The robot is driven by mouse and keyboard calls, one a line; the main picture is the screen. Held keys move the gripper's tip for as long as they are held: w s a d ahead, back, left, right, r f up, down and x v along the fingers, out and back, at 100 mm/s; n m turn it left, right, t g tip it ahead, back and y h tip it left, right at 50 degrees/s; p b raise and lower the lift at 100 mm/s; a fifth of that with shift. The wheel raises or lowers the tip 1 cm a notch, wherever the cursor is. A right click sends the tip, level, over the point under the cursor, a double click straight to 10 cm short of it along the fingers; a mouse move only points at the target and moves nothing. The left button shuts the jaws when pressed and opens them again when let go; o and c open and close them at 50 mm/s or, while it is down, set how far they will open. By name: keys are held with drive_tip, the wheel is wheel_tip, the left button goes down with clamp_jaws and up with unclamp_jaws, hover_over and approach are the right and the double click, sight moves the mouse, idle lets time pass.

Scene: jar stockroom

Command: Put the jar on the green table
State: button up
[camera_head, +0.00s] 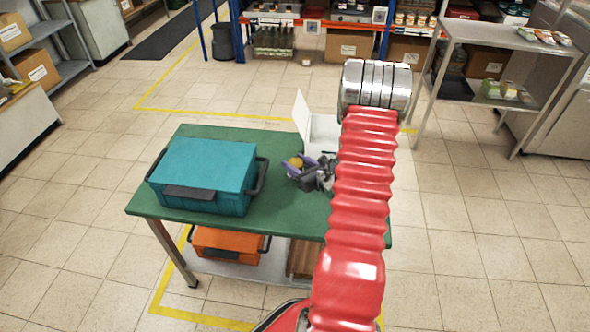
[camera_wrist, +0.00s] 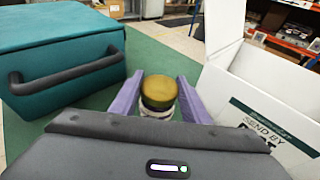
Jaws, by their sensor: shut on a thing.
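The jar has a gold-yellow lid (camera_wrist: 158,90) and a pale body, of which only a little shows below the lid. My gripper (camera_wrist: 160,97) has purple fingers, one on each side of the jar, and is shut on it. In the head view the jar (camera_head: 296,162) is a small yellow spot at my gripper (camera_head: 300,166), over the green table (camera_head: 270,215). The jar looks upright. Its base is hidden, so I cannot tell whether it touches the table top.
A teal case (camera_head: 203,175) with dark handles stands on the table left of my gripper. An open white box (camera_head: 322,130) stands close on the right and behind. An orange case (camera_head: 226,243) is on the lower shelf. Bare green table top lies between the teal case and my gripper.

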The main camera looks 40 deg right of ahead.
drive_tip(key=shift+f, duration=1.4)
drive_tip(key=o, duration=1.3)
drive_tip(key=v, duration=1.2)
